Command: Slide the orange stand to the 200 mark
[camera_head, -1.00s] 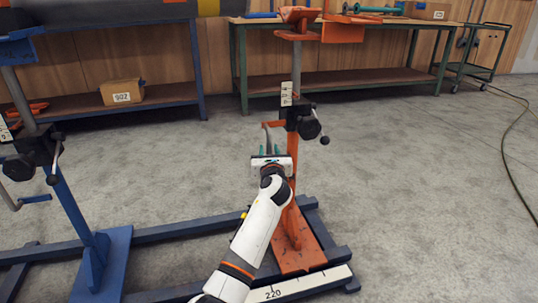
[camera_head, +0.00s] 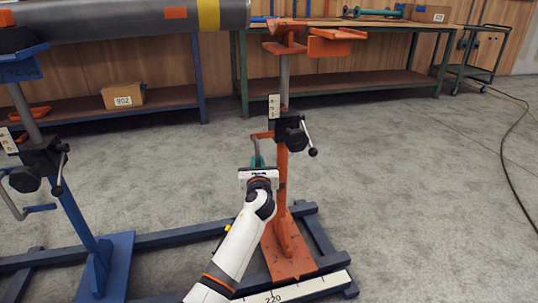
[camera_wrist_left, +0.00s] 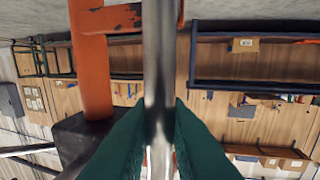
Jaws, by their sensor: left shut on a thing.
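The orange stand (camera_head: 282,178) stands upright, its foot plate (camera_head: 290,262) on the blue rail frame. A white scale strip (camera_head: 310,284) on the front rail shows 220 near the plate's front; no 200 mark is readable. My left gripper (camera_head: 257,160) is left of the post, its green fingers shut on the stand's grey metal handle bar. The wrist view shows the handle bar (camera_wrist_left: 158,70) between the fingers (camera_wrist_left: 158,125), with the orange post (camera_wrist_left: 90,65) beside it. My arm hides part of the front rail. My right gripper is out of view.
A blue stand (camera_head: 75,205) stands on the same frame at left, and a grey pipe (camera_head: 125,22) lies at its top. Workbenches (camera_head: 350,83) line the back wall. The concrete floor to the right is clear except for a dark cable (camera_head: 505,150).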

